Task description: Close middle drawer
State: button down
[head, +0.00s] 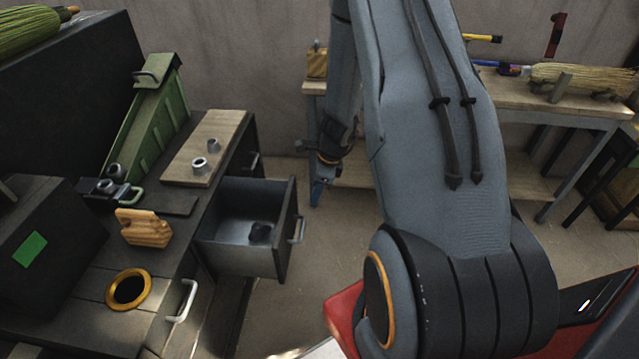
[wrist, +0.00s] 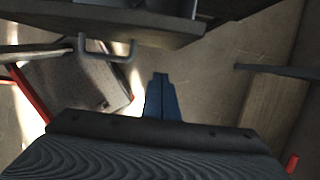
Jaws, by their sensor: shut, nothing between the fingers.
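The middle drawer (head: 240,262) is pulled open from the dark workbench, between two shut drawers. Its grey inside holds a small dark object (head: 260,233). A metal handle (head: 298,230) is on its dark front panel (head: 287,230). My gripper (head: 318,192) hangs low over the floor, beyond and slightly right of the drawer front in the head view, with a gap between. In the wrist view my blue fingers (wrist: 161,78) are together and empty. A dark panel (wrist: 150,30) with a handle (wrist: 108,46) shows above them there, apart from the fingertips.
The workbench (head: 90,255) carries a green ramp-like box (head: 150,115), a wooden board (head: 205,140), a wooden block (head: 143,228) and a golden ring (head: 128,290). A side table (head: 560,110) with a broom head (head: 585,75) stands at the back right.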

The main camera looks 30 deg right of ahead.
jog(key=shift+w+a+f+p, duration=0.4)
jog(key=shift+w+a, duration=0.25)
jog(key=shift+a, duration=0.25)
jog(key=shift+w+a+f+p, duration=0.25)
jog(key=shift+w+a+p, duration=0.35)
jog(key=shift+a, duration=0.25)
jog(key=shift+w+a, duration=0.1)
